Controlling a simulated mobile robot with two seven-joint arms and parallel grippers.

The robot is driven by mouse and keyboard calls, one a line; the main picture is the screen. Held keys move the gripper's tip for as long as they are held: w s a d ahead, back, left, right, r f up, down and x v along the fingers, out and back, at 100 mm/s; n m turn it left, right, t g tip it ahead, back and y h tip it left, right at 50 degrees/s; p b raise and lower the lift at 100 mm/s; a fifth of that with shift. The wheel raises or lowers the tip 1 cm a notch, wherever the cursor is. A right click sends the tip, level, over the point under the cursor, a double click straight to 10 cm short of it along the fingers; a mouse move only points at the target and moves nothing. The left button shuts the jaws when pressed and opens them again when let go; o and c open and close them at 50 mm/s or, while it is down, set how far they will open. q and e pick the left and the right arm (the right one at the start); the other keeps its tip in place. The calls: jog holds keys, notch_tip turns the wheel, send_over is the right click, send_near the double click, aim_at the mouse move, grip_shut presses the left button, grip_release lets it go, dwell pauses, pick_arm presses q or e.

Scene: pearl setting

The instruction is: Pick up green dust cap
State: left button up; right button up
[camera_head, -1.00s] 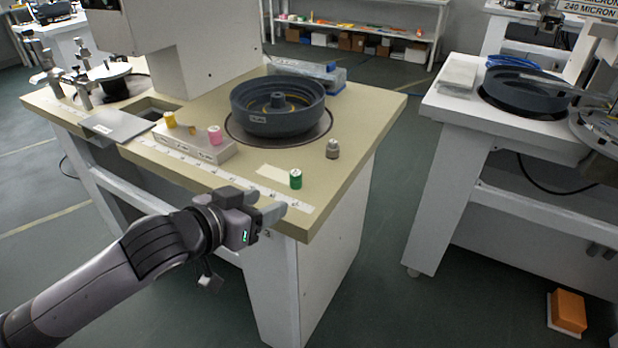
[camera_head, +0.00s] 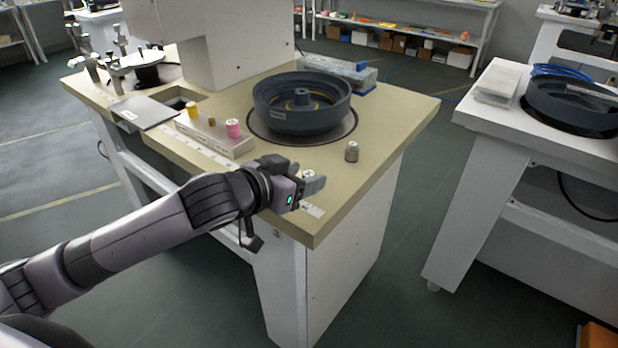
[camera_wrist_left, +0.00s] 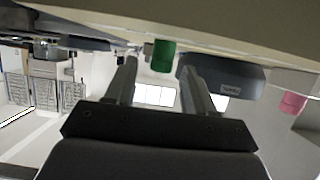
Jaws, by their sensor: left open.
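The green dust cap (camera_wrist_left: 162,56) shows in the left wrist view, beyond my fingertips and in line with the gap between them. That view is upside down, with the bench surface at the top. In the head view, only the cap's pale top (camera_head: 309,174) shows; my fingers hide its green side. My left gripper (camera_head: 308,180) is open at the bench's front right corner, close to the cap. Its two separated fingers (camera_wrist_left: 162,75) hold nothing. Whether a finger touches the cap cannot be told. My right gripper is not in view.
A dark round bowl (camera_head: 300,105) lies behind. A small grey metal part (camera_head: 352,152) stands to the right. The bench edge (camera_head: 318,240) is near.

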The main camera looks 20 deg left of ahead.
pick_arm(q)
jog(key=shift+x, duration=1.35)
grip_shut()
